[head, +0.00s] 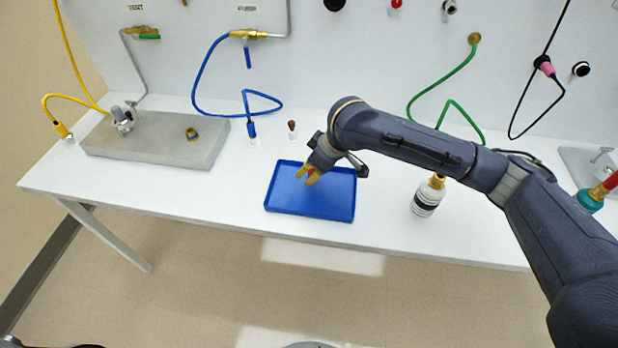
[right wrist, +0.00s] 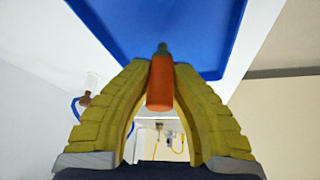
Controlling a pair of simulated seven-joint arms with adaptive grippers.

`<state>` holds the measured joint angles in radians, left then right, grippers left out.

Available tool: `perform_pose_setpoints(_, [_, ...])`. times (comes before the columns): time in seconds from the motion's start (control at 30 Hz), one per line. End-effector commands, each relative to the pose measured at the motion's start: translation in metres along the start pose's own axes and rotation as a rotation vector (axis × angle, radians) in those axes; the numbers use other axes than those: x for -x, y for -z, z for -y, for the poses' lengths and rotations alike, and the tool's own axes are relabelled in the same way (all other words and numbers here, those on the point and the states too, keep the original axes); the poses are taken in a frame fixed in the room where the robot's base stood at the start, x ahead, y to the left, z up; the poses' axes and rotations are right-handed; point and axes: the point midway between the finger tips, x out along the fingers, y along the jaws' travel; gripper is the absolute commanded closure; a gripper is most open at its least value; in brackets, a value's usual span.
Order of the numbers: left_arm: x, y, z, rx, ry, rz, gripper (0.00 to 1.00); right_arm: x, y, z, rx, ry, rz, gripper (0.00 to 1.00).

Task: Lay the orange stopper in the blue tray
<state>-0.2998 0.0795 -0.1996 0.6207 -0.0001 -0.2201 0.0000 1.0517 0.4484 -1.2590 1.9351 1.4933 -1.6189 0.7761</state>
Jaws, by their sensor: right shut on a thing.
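The orange stopper (right wrist: 160,88), a small cylinder with a dark narrow tip, is pinched between the yellow fingers of my right gripper (right wrist: 160,68). In the head view my right gripper (head: 307,176) hangs over the upper middle of the blue tray (head: 330,209), and a bit of orange shows between its fingers. The blue tray is a shallow rectangle lying flat near the table's front edge; it also shows in the right wrist view (right wrist: 195,40). The exact gap between stopper and tray floor is hard to judge. My left gripper is not seen.
A small clear vial with a brown top (head: 291,129) stands behind the tray. A white bottle with a black band (head: 427,197) stands to its right. A grey slab with fittings (head: 160,140) lies at the left. Blue (head: 205,70) and green hoses (head: 440,88) hang behind.

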Motion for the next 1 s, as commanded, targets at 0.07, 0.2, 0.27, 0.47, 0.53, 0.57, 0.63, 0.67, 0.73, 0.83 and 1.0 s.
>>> perform_pose_setpoints(0.07, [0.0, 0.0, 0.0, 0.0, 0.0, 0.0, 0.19, -0.008, -0.004, 0.0, -0.002, 0.001, 0.002, 1.0])
perform_pose_setpoints(0.2, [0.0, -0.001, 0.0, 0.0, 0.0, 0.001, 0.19, -0.023, -0.012, 0.001, -0.002, 0.001, 0.002, 1.0])
perform_pose_setpoints(0.27, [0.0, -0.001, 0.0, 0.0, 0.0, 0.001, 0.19, -0.027, -0.014, 0.001, -0.002, 0.001, 0.001, 1.0])
perform_pose_setpoints(0.47, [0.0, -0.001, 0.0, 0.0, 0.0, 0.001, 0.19, -0.028, -0.014, 0.0, -0.001, 0.0, 0.0, 1.0])
perform_pose_setpoints(0.53, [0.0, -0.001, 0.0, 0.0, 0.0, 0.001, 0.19, -0.028, -0.014, 0.0, -0.001, 0.0, 0.0, 1.0])
perform_pose_setpoints(0.57, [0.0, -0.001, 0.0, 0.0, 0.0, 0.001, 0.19, -0.028, -0.014, 0.0, -0.001, 0.0, 0.0, 1.0])
perform_pose_setpoints(0.63, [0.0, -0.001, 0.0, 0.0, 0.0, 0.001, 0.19, -0.03, -0.015, 0.0, -0.001, 0.0, 0.001, 1.0])
perform_pose_setpoints(0.67, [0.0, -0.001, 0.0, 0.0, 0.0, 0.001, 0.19, -0.03, -0.015, 0.0, -0.001, 0.0, 0.001, 1.0])
perform_pose_setpoints(0.73, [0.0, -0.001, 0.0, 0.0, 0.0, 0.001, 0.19, -0.031, -0.015, 0.0, -0.001, -0.001, 0.001, 0.76])
perform_pose_setpoints(0.83, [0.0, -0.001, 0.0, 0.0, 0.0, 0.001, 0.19, -0.031, -0.015, 0.0, -0.001, 0.0, 0.001, 0.65])
perform_pose_setpoints(1.0, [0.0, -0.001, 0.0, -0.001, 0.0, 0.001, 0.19, -0.03, -0.015, 0.0, -0.001, 0.0, 0.001, 0.59])
